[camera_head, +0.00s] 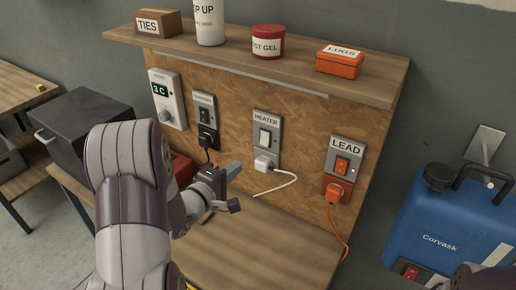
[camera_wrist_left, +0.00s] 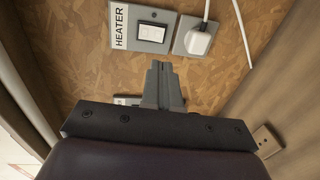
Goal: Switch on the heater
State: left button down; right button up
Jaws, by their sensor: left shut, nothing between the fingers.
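The heater switch (camera_head: 265,137) is a white rocker on a grey plate labelled HEATER, on the wooden board. It also shows in the left wrist view (camera_wrist_left: 151,32), above my fingertips in the picture. I cannot tell from the rocker whether it is on or off. A white plug (camera_head: 264,164) sits in the socket just below it. My left gripper (camera_head: 233,167) is shut and empty, left of and lower than the heater plate in the head view. In the left wrist view its closed fingers (camera_wrist_left: 163,85) point at the board, apart from the rocker. My right gripper is not in view.
A dark switch and plug (camera_head: 206,115) and a control labelled 3 C (camera_head: 166,97) are left of the heater plate. The orange LEAD switch (camera_head: 342,165) is right. A shelf (camera_head: 210,52) with containers overhangs above. A white cord (camera_head: 289,183) hangs nearby.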

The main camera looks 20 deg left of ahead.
aim_at(264, 145)
pick_arm(q)
jog(key=w+p, duration=0.1)
jog(key=w, duration=0.3)
jog(key=w+d+f+p, duration=0.1)
jog(key=w, duration=0.3)
jog(key=w+p, duration=0.1)
jog(key=w, duration=0.2)
jog(key=shift+w+d+f, duration=0.2)
jog(key=shift+w+d, duration=0.15)
jog(key=shift+w, duration=0.25)
jog(key=shift+f, duration=0.1)
jog(key=shift+f+b, duration=0.25)
jog(key=shift+b, duration=0.35)
jog(key=shift+w+r+t, duration=0.15)
jog(key=shift+t, duration=0.15)
